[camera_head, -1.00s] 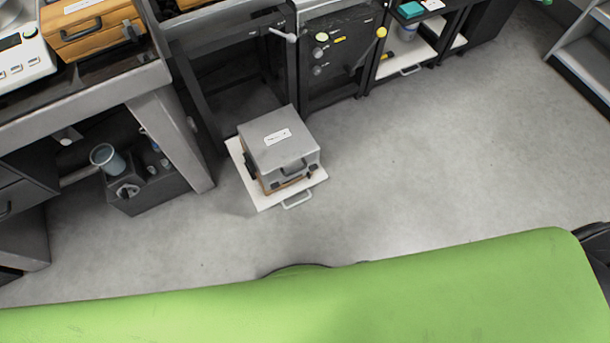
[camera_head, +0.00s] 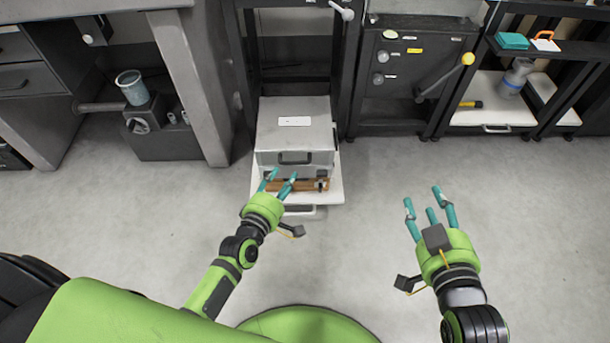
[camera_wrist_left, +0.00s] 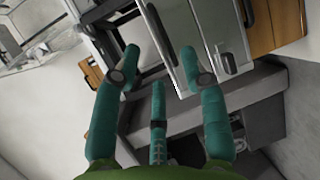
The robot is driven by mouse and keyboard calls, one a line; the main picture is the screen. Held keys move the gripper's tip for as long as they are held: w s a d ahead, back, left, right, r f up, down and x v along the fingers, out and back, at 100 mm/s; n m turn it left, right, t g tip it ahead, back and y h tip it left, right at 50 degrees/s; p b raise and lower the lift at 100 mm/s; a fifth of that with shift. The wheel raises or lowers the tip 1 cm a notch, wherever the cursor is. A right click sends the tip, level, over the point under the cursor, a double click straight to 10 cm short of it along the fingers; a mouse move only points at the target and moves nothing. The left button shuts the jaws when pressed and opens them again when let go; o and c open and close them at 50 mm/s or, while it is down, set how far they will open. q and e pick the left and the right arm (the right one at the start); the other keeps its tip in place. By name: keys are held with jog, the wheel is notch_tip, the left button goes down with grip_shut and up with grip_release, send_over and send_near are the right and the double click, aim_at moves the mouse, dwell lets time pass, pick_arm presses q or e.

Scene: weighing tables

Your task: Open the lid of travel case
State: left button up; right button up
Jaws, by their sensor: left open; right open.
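The travel case appears to be the silver-grey box (camera_head: 296,122) with a white label on top and a dark handle on its front; its lid looks shut. In the left wrist view the silver case (camera_wrist_left: 183,30) lies beyond the open fingers (camera_wrist_left: 160,58). My right gripper (camera_head: 424,202) is open and empty over the floor, right of the case.
The case stands on a white pull-out board (camera_head: 338,188) with a front handle. A dark frame rises behind it. A dark cabinet with a yellow-ended lever (camera_head: 412,80) stands at right, a grey table leg (camera_head: 192,85) at left. The right floor is clear.

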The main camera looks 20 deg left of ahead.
aim_at(294, 163)
pick_arm(q)
jog(key=b+x, duration=0.1)
jog(key=x, duration=0.2)
jog(key=shift+w+a+f, duration=0.1)
jog(key=shift+w, duration=0.3)
jog(key=b+x, duration=0.1)
jog(key=x, duration=0.2)
jog(key=shift+w, duration=0.1)
pick_arm(e)
jog(key=s+a+r+n+t+y, duration=0.1)
jog(key=a+r+t+y, duration=0.1)
jog(key=r, duration=0.5)
jog(key=s+a+r+t+y, duration=0.1)
jog(key=a+r+t+y, duration=0.1)
jog(key=r+t, duration=0.3)
notch_tip(294, 163, up, 2)
jog(key=shift+r+n+t+y, duration=0.2)
jog(key=shift+n+t+y, duration=0.15)
jog(key=shift+y, duration=0.25)
pick_arm(q)
jog(key=shift+c, duration=0.4)
grip_shut()
